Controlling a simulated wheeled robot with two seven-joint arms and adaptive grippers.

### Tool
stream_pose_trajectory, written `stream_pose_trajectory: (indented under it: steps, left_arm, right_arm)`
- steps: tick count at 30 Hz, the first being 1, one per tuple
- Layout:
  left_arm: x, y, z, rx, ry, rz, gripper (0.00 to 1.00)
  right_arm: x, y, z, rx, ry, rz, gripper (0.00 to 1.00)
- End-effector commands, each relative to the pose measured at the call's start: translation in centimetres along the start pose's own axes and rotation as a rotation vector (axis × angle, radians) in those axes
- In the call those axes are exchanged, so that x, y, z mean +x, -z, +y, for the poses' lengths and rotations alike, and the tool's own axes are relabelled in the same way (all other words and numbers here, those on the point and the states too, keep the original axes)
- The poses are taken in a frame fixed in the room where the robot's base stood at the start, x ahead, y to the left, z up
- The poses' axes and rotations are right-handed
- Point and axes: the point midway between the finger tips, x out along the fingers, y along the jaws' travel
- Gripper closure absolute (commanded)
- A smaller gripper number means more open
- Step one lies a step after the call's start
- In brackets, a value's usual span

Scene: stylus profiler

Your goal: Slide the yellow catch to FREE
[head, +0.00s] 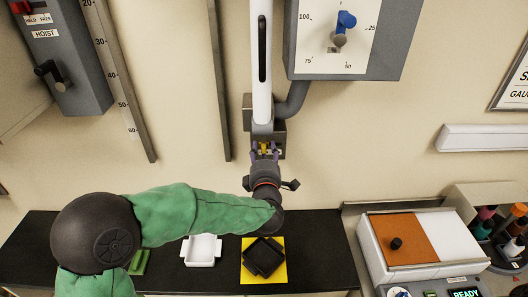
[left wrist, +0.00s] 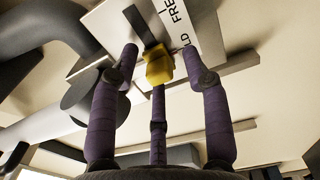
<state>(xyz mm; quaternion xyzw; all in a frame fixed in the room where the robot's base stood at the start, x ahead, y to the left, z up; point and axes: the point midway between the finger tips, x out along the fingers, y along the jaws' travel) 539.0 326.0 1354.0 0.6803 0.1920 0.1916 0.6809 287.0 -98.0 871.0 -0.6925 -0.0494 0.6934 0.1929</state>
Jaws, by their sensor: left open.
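The yellow catch (head: 264,147) is small in the head view, on a grey bracket (head: 281,137) at the foot of a white vertical tube. In the left wrist view the catch is a yellow block (left wrist: 158,66) beside a dark slot, next to a white label (left wrist: 178,20) reading FREE and part of a second word ending in LD. My left gripper (head: 265,152) is open, with its purple fingers spread around the catch. In the left wrist view the fingers of the gripper (left wrist: 160,62) stand on either side and below it; whether any touches is unclear. My right gripper is not in view.
A grey dial box (head: 392,40) with a blue knob hangs at upper right, a HOIST box (head: 75,60) at upper left. Below, a black counter (head: 330,265) holds a white tray (head: 201,250) and a black tray (head: 263,257) on a yellow mat. A grey pipe bends beside the tube.

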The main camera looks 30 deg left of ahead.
Motion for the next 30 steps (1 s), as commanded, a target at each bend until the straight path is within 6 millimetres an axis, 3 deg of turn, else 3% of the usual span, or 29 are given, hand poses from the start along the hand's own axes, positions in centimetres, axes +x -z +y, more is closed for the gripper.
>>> stream_pose_trajectory:
  steps: [4, 9, 16, 24, 30]
  left_arm:
    - [0.0, 0.0, 0.0, 0.0, 0.0, 0.0, 0.53]
    - [0.0, 0.0, 0.0, 0.0, -0.001, 0.0, 1.0]
    - [0.0, -0.2, 0.1, 0.0, -0.003, -0.001, 1.0]
    - [0.1, -3.8, 0.2, -0.002, -0.007, -0.002, 1.0]
    - [0.0, -4.5, 0.3, -0.001, -0.007, 0.0, 1.0]
  right_arm:
    - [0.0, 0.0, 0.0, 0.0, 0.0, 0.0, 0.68]
    - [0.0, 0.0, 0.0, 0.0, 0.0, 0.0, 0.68]
    - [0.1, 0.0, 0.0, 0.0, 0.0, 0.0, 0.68]
    - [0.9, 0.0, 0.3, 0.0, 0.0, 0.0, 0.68]
    - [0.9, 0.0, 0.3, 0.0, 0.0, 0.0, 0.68]
